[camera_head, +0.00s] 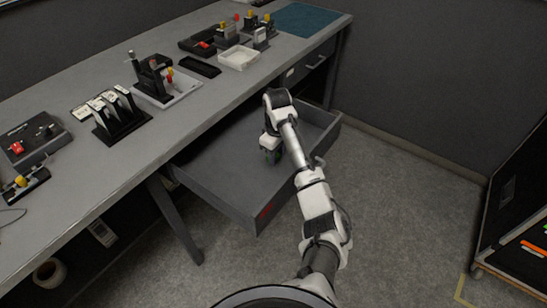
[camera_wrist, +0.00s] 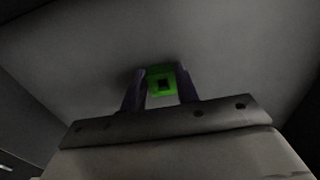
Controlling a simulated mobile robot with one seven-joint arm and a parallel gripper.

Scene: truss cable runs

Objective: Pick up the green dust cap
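The cap is mostly hidden there by the gripper.
The drawer walls surround my gripper, and the grey workbench (camera_head: 100,185) overhangs on the left. On the bench stand a rack of cards (camera_head: 115,115), a white tray (camera_head: 239,57) and several fixtures. The drawer floor looks otherwise bare. A dark cabinet (camera_head: 520,220) stands at the right.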

